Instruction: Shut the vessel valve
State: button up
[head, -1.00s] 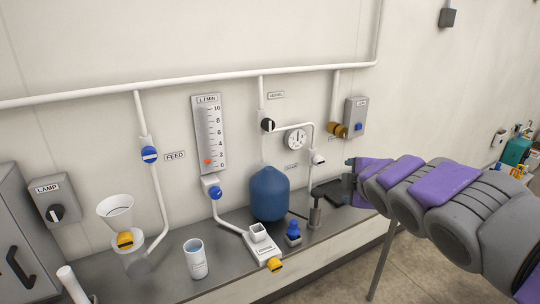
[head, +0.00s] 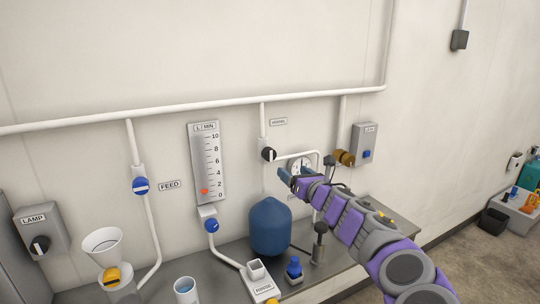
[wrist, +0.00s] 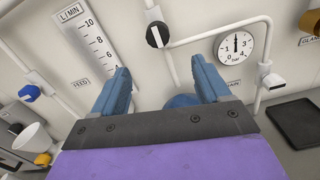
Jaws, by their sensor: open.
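The vessel valve (head: 268,154) is a black round knob with a white bar, on the white pipe below the VESSEL label (head: 278,122). It also shows in the wrist view (wrist: 157,34), above and between my fingers, with its white bar tilted slightly from vertical. My gripper (head: 284,178) is open and empty, just below and right of the valve in the head view, apart from it. Its two blue fingers (wrist: 160,80) point toward the wall in the wrist view. The blue vessel (head: 270,228) stands on the counter below, mostly hidden in the wrist view.
A pressure gauge (wrist: 236,46) sits right of the valve, partly behind my gripper in the head view. The flow meter (head: 207,160) and blue FEED valve (head: 140,186) are to the left. A brass valve (head: 345,158) is to the right. White pipes run close around the vessel valve.

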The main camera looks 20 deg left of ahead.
aim_at(272, 154)
jog(key=p+x, duration=0.1)
jog(key=x, duration=0.8)
jog(key=shift+r, duration=0.1)
jog(key=shift+x, duration=0.9)
jog(key=shift+w+a+p, duration=0.35)
jog(key=shift+a, duration=0.15)
jog(key=shift+w+a+f, duration=0.2)
jog(key=shift+w+a, duration=0.2)
jog(key=shift+a, duration=0.2)
jog(key=shift+w+a+r+p, duration=0.3)
jog(key=shift+w+a+p, duration=0.15)
jog(key=shift+p, duration=0.25)
jog(key=shift+p+x, duration=0.5)
jog(key=shift+x, duration=0.25)
jog(key=shift+a+f, duration=0.1)
